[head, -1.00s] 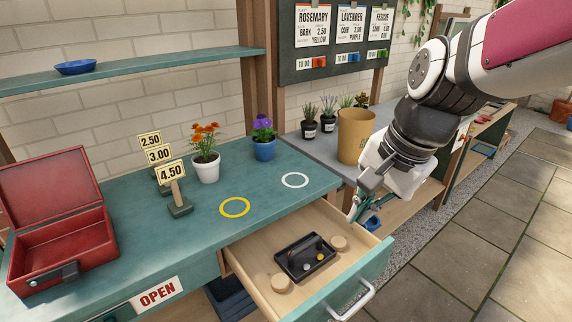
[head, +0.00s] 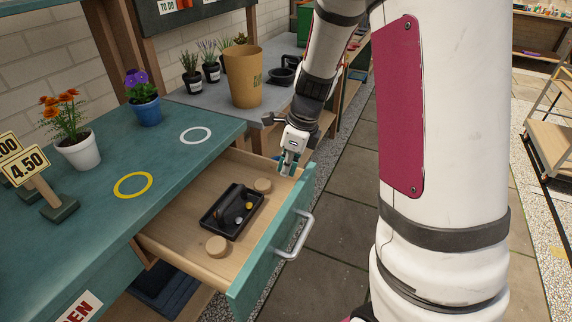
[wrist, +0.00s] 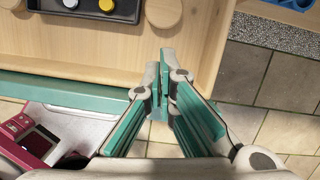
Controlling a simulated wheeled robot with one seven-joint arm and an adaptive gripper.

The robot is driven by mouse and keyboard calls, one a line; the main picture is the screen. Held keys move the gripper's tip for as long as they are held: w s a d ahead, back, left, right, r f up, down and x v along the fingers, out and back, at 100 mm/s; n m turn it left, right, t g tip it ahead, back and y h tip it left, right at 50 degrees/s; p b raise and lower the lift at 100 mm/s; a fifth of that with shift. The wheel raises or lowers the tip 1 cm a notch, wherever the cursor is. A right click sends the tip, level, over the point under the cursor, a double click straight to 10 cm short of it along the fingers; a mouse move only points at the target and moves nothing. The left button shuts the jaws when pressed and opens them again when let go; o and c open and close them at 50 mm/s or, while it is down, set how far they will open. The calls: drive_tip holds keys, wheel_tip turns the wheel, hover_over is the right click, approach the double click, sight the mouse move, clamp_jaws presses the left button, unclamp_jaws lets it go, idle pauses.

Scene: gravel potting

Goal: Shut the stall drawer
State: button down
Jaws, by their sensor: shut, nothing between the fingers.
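The stall drawer (head: 183,222) is pulled well out from under the teal counter (head: 95,232). Its teal front carries a pale bar handle (head: 297,236). Inside lie a black tray (head: 217,222) with a few small round pieces and two round wooden pieces (head: 216,246). My gripper (head: 288,172) is shut and empty, near the far end of the drawer front in the head view. In the wrist view my gripper (wrist: 165,85) points past the drawer's inner floor (wrist: 110,50) near its side wall. I cannot tell whether it touches the drawer.
On the counter stand a white pot with orange flowers (head: 78,150), a blue pot with purple flowers (head: 145,108) and price signs (head: 35,175). A tan pot (head: 243,78) stands on the grey bench behind. Paved floor (head: 335,215) lies clear beyond the drawer front.

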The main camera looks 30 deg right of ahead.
sight(236, 179)
drive_tip(key=b+x, duration=0.1)
drive_tip(key=x, duration=0.5)
drive_tip(key=shift+a+f+b, duration=0.1)
drive_tip(key=shift+f+b, duration=0.15)
drive_tip(key=shift+b, duration=0.05)
drive_tip(key=w+a+p, duration=0.1)
drive_tip(key=w+a, duration=0.1)
drive_tip(key=w, duration=0.1)
drive_tip(key=w+a+p, duration=0.1)
drive_tip(key=w+a, duration=0.2)
drive_tip(key=w, duration=0.1)
drive_tip(key=w+a+p, duration=0.2)
drive_tip(key=w+a, duration=0.1)
drive_tip(key=w, duration=0.1)
drive_tip(key=shift+r, duration=0.15)
